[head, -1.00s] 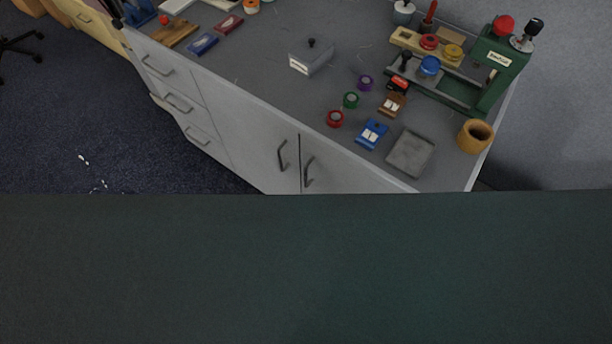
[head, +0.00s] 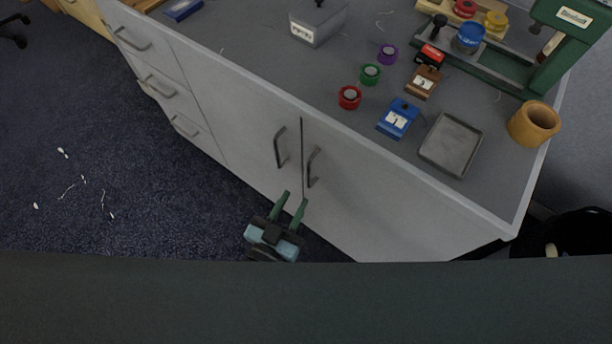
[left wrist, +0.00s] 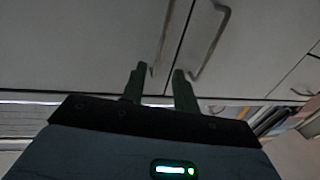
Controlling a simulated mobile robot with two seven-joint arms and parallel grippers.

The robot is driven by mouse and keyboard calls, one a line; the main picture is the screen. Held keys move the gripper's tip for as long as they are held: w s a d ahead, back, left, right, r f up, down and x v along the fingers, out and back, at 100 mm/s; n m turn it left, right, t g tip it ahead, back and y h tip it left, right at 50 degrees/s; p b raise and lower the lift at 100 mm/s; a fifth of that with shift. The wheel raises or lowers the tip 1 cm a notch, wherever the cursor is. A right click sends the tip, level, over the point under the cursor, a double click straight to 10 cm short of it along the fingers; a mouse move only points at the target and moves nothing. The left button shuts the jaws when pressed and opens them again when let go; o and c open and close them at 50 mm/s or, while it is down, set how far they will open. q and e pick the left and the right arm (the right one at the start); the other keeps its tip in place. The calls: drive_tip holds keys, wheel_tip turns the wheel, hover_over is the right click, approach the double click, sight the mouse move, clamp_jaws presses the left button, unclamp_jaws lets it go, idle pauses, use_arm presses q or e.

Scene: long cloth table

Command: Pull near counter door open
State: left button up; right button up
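The grey counter has two shut doors side by side, split by a dark seam. The left door (head: 245,125) has a dark bar handle (head: 281,148). The right door (head: 365,195) has a similar handle (head: 313,167). Both handles also show in the left wrist view, one on the left (left wrist: 165,40) and one on the right (left wrist: 218,45) of the seam. My left gripper (head: 294,197) is just below the handles in the head view, its fingers apart and empty. In the left wrist view its fingertips (left wrist: 160,70) point towards the doors and clasp neither handle. My right gripper is not in view.
Three drawers (head: 155,85) are left of the doors. The countertop (head: 240,45) holds coloured rolls, a blue block (head: 398,120), a grey tray (head: 450,145), a wooden cup (head: 534,122) and a green press (head: 560,45). A dark bin (head: 575,235) stands at right.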

sight(308, 174)
use_arm(q)
drive_tip(key=x, duration=0.7)
drive_tip(key=shift+w+d, duration=0.1)
drive_tip(key=shift+w, duration=0.15)
clamp_jaws()
